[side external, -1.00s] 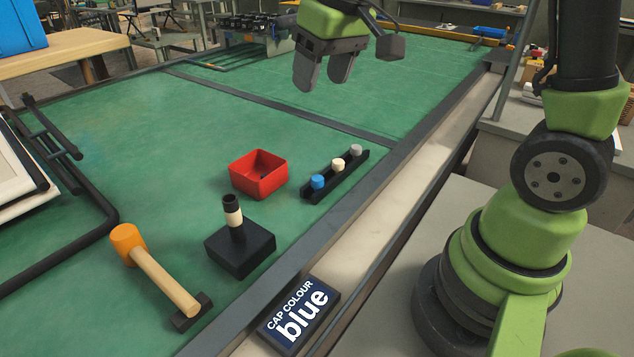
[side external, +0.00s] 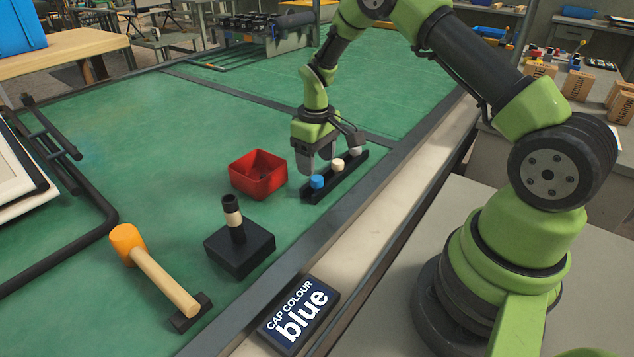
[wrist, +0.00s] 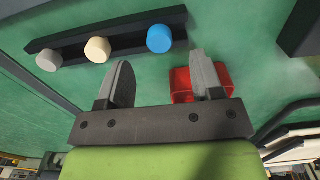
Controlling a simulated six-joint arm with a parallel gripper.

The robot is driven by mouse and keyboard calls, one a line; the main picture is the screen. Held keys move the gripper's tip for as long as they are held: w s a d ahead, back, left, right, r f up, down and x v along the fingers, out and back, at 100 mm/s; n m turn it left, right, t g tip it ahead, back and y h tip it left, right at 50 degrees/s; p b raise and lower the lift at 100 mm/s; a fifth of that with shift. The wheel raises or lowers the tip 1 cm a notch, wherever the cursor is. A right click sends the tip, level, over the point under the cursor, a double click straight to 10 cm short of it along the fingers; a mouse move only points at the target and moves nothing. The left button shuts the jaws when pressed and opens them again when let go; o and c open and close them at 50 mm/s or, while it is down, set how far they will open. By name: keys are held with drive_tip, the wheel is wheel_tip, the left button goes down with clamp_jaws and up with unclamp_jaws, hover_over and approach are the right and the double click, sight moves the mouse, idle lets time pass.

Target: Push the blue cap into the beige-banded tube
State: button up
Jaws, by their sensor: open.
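The blue cap (side external: 317,181) sits at the near end of a black rack (side external: 343,180), beside a cream cap (side external: 337,164) and a grey cap (side external: 355,151). The beige-banded tube (side external: 233,217) stands upright in a black block (side external: 240,250), its dark top showing. My gripper (side external: 317,168) is open and empty, just behind the blue cap in the side view. In the wrist view my gripper (wrist: 160,82) has its fingers apart with nothing between them, and the blue cap (wrist: 160,38) shows beyond them. The tube is not in the wrist view.
A red tray (side external: 258,174) stands left of the rack. A mallet (side external: 160,275) with an orange end lies left of the block. A sign (side external: 299,316) reading "cap colour blue" is on the pale front edge.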

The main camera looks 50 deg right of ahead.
sight(317, 178)
wheel_tip(317, 178, down, 5)
drive_tip(key=shift+s+r, duration=0.1)
drive_tip(key=c, duration=1)
